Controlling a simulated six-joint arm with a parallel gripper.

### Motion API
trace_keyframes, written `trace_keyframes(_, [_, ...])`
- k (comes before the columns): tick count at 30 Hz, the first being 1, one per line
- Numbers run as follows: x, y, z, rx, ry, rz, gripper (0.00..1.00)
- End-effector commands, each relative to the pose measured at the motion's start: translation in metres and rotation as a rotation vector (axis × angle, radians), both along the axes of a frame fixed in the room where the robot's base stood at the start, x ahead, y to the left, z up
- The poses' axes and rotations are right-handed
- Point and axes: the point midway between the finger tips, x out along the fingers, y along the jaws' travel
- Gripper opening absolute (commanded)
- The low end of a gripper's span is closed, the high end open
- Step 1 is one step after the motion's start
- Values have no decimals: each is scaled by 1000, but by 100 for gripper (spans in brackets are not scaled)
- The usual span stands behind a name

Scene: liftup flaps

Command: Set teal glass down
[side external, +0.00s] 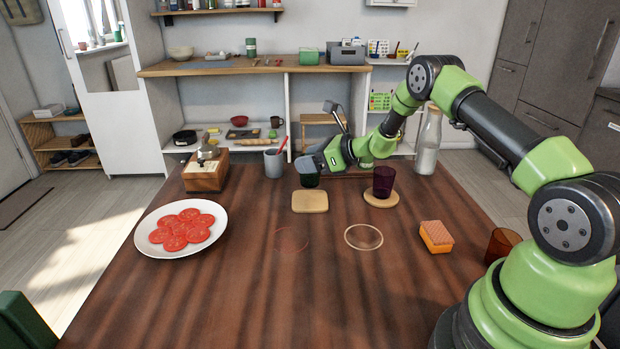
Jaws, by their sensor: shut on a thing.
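The teal glass (310,181) is a dark green-blue tumbler near the back middle of the table, just behind a square wooden coaster (310,202). My gripper (311,168) is shut on it from above and hides its upper part. The glass looks upright. I cannot tell whether its base touches the table or hangs slightly above it. A purple glass (383,180) stands upright on a round wooden coaster (381,200) to the right. A red ring (292,240) and a pale ring (363,237) mark the table in front, both empty.
A white plate (146,240) of tomato slices is at left. A wooden box (205,177) and grey mug (274,164) stand at back left. A milk bottle (428,145) is at back right, an orange sponge (436,237) and amber glass (502,244) at right. The table front is clear.

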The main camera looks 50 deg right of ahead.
Motion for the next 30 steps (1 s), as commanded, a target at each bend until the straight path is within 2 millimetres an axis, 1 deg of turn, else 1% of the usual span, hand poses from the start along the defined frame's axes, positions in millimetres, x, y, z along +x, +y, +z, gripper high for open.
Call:
trace_keyframes(6, [0,1,-32,1,1,1,28])
trace_keyframes(9, [0,1,-41,0,0,1,28])
trace_keyframes(20, [0,1,-44,0,-1,2,28])
trace_keyframes(21, [0,1,-45,-1,-1,3,60])
trace_keyframes(23, [0,1,-45,-1,-1,2,74])
trace_keyframes(24, [0,1,-45,-1,-1,3,83])
trace_keyframes(30, [0,1,-45,-1,0,3,83])
